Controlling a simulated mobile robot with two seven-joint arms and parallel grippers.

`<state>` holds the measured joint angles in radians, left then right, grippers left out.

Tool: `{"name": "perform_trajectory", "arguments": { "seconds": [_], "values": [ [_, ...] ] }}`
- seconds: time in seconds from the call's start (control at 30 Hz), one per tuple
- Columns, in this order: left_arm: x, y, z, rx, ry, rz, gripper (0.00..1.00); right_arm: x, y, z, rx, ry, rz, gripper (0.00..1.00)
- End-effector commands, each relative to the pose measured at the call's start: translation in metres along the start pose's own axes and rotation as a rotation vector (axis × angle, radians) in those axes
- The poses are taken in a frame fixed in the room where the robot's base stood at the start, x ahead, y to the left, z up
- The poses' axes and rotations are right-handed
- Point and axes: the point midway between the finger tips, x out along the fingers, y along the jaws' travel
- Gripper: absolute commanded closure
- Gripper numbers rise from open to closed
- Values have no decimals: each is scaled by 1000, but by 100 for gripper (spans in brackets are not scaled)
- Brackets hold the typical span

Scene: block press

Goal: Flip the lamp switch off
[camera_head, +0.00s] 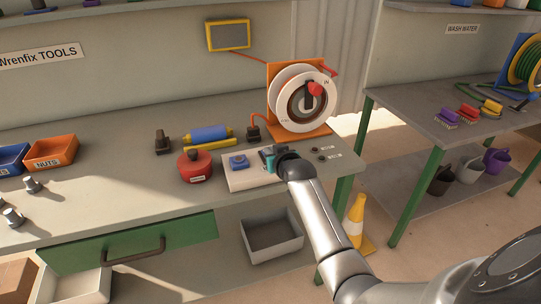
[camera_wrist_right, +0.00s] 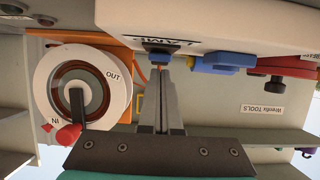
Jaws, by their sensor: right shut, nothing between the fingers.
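A white box (camera_head: 243,181) sits on the workbench with a blue button (camera_head: 238,162) on its top. In the right wrist view, the box (camera_wrist_right: 240,22) carries the word LAMP beside a small dark blue switch (camera_wrist_right: 158,48). The larger blue button (camera_wrist_right: 222,63) is to the right of it there. My right gripper (camera_head: 267,158) is over the right part of the box and hides the switch in the head view. Its fingers (camera_wrist_right: 160,72) are shut and empty, with tips at the dark blue switch; I cannot tell whether they touch it. My left gripper is out of view.
A red round container (camera_head: 195,168) stands left of the box. A white reel (camera_head: 304,98) on an orange stand is behind it. A blue roller (camera_head: 208,134) lies at the back. Small dark knobs (camera_head: 316,154) are right of my gripper. The bench front is mostly clear.

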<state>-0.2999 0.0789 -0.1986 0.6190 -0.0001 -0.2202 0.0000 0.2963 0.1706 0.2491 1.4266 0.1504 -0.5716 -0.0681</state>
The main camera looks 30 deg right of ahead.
Motion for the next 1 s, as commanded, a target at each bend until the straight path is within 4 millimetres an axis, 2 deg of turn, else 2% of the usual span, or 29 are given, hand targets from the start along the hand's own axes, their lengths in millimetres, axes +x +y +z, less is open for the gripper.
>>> {"name": "perform_trajectory", "arguments": {
  "seconds": [0.43, 0.73, 0.8, 1.0],
  "values": [
    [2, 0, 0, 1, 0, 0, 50, 1, 0, 5, 1, 6, 0, 100],
    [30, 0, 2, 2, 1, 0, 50, 4, 0, 24, 0, 148, 0, 100],
    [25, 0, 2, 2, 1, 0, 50, 2, 0, 18, 1, 143, 0, 100],
    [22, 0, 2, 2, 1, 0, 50, 2, 0, 17, 1, 140, 0, 100]
  ]
}}
